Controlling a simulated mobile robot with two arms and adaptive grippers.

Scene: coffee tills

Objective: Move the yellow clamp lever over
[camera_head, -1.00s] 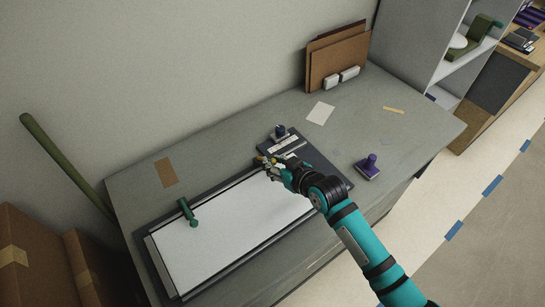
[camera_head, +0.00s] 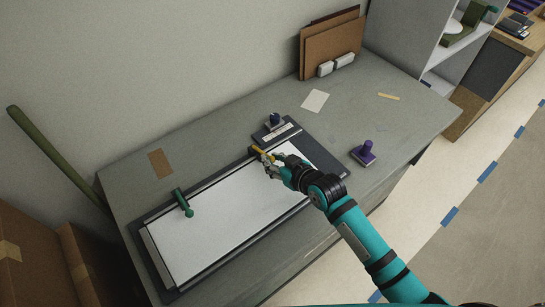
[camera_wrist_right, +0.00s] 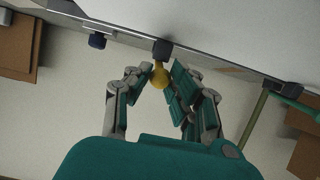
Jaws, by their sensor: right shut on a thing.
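The yellow clamp lever (camera_head: 261,153) stands at the far edge of the dark frame around a white sheet (camera_head: 225,215) on the desk. In the right wrist view the lever shows as a rounded yellow knob (camera_wrist_right: 160,76) on a dark mount, between my fingers. My right gripper (camera_head: 270,165) is shut on the lever; it also shows in the right wrist view (camera_wrist_right: 160,82). The fingers hide part of the lever in the head view. My left gripper is not in view.
A green lever (camera_head: 182,202) sits farther left on the frame. A dark blue-topped stamp (camera_head: 275,120) stands just behind, and a purple stamp (camera_head: 363,153) stands to the right. Brown folders (camera_head: 330,47) lean at the back wall. The desk's right part is mostly clear.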

